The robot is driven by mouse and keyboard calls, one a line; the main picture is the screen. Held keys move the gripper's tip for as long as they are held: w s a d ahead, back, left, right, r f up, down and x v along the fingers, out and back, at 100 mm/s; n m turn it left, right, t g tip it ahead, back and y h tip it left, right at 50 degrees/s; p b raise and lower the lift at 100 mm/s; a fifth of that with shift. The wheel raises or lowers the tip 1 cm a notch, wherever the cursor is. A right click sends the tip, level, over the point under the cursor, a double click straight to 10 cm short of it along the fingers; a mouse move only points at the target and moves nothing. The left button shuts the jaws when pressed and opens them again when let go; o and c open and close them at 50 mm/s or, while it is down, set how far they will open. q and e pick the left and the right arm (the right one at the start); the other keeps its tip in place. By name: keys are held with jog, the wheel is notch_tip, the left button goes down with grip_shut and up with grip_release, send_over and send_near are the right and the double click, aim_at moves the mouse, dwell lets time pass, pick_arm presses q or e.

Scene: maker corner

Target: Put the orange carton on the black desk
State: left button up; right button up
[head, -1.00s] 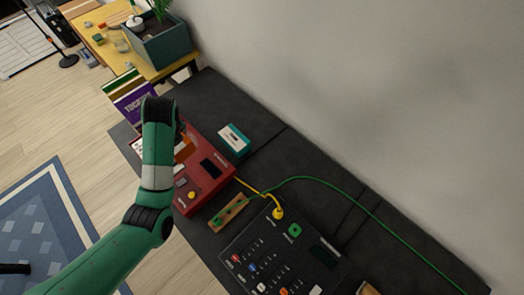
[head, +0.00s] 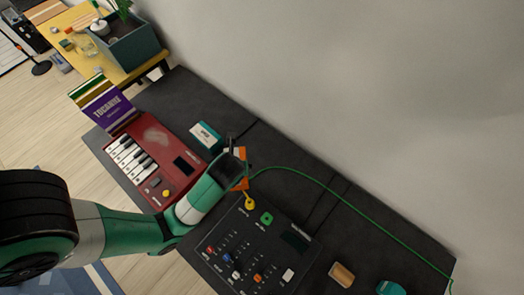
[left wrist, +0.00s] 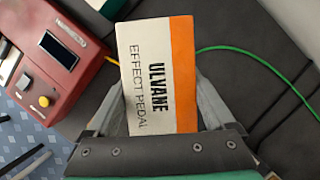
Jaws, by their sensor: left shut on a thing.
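The orange carton (left wrist: 158,72) is a white box with an orange side band and the words "ULVANE EFFECT PEDAL". My left gripper (left wrist: 162,105) is shut on it, one finger along each side. In the head view, my left gripper (head: 236,164) and arm hide most of the carton; a bit of orange (head: 241,183) shows beside the gripper. The black desk (head: 385,238) runs diagonally along the wall beneath. The carton is over the desk between the red keyboard and the black mixer; I cannot tell its height above the surface. My right gripper is not in view.
The red keyboard (head: 157,136) and a teal box (head: 205,137) lie to the left. The black mixer (head: 262,247), with a yellow plug (head: 249,203), is in front. A green cable (head: 345,205) crosses the desk. A small wooden block (head: 342,275) lies farther right.

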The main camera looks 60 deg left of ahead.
pick_arm(q)
jog(key=shift+s+d, duration=0.2)
jog(key=shift+d, duration=0.05)
jog(key=b, duration=1.2)
send_near(248, 150)
jog(key=shift+w+a+f, duration=0.1)
jog(key=shift+a+f, duration=0.7)
jog(key=shift+a, duration=0.05)
jog(key=shift+w+a+f, duration=0.1)
jog(key=shift+w+a, duration=0.1)
notch_tip(248, 150, down, 4)
jog(key=shift+w+a+r+b, duration=0.1)
jog(key=shift+a+b, duration=0.05)
jog(key=shift+b, duration=0.9)
jog(key=shift+r, duration=0.1)
